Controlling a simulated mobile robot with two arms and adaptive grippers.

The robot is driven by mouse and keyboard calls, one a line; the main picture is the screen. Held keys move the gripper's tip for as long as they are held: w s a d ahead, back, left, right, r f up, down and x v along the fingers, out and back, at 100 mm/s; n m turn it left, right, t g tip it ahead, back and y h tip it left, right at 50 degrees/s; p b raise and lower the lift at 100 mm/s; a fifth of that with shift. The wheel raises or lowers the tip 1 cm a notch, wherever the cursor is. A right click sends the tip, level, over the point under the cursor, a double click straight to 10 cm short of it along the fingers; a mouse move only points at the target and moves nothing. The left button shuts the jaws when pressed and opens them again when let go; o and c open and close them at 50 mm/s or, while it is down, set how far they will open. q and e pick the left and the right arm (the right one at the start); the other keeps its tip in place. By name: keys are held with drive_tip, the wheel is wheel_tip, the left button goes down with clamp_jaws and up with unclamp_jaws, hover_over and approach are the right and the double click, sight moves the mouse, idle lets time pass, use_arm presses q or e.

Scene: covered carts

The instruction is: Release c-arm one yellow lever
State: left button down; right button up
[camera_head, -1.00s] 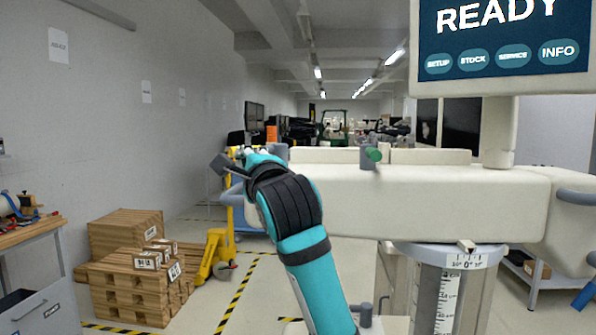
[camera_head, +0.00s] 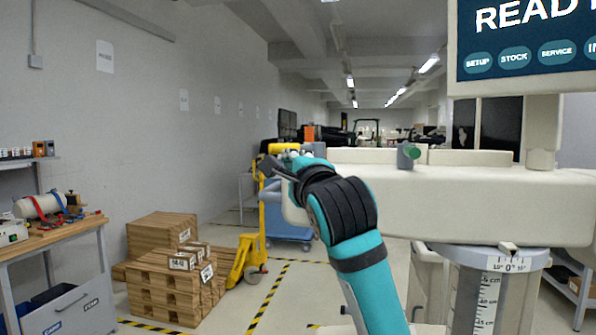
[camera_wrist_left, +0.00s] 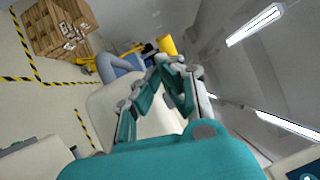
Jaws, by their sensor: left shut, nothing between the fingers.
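The c-arm is a cream-white horizontal beam (camera_head: 470,200) on a column with a scale. The yellow lever (camera_head: 283,148) sticks out at the beam's left end, just above and behind my left gripper. It also shows as a yellow cylinder in the left wrist view (camera_wrist_left: 167,45), just beyond the fingertips. My left gripper (camera_head: 275,167) is at that end of the beam, its fingers dark and partly hidden by my wrist. In the left wrist view the fingers (camera_wrist_left: 166,66) meet at the tips and hold nothing. I cannot tell whether they touch the lever. My right gripper is out of view.
A green-tipped knob (camera_head: 411,152) stands on top of the beam. A screen (camera_head: 525,50) hangs at upper right. Wooden crates (camera_head: 165,280), a yellow pallet truck (camera_head: 245,258) and a workbench (camera_head: 50,238) stand at left. The striped floor between them and the column is free.

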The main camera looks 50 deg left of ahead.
use_arm(q)
drive_tip(key=s+d+b, duration=0.1)
drive_tip(key=s+d, duration=0.1)
drive_tip(key=s, duration=0.2)
drive_tip(key=s+d+f+b, duration=0.1)
drive_tip(key=s+d, duration=0.1)
drive_tip(key=s, duration=0.3)
drive_tip(key=shift+s+d, duration=0.15)
drive_tip(key=shift+d, duration=0.1)
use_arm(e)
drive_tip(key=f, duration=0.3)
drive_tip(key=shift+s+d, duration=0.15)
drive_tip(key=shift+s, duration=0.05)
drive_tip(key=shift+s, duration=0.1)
